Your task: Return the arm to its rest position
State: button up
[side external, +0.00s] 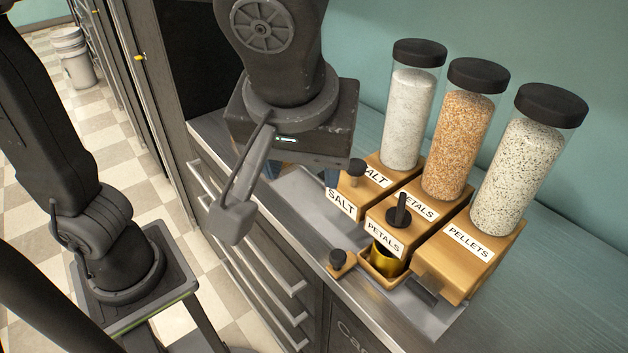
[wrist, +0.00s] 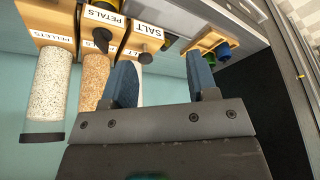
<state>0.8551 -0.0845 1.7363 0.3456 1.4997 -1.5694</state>
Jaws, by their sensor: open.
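My gripper (side external: 240,195) is open and empty in the side external view, above the counter's front edge and left of the dispensers.
Salt (side external: 402,120), petals (side external: 458,140) and pellets (side external: 515,175) dispensers stand on the counter. A gold cup (side external: 385,260) sits under the petals dispenser. A black-knobbed wooden piece (side external: 342,263) is near the front edge. A wooden rack (wrist: 209,40) holds blue and green items.

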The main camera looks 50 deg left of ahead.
jog(key=a+f+m+t+h, duration=0.1)
jog(key=a+f+m, duration=0.2)
jog(key=a, duration=0.6)
jog(key=s+a+f+m+t+h, duration=0.1)
jog(key=a+f+m, duration=0.3)
jog(key=a, duration=0.5)
jog(key=shift+s+a+f+m+t+h, duration=0.15)
jog(key=shift+s+a+m+t+h, duration=0.15)
jog(key=shift+m, duration=0.1)
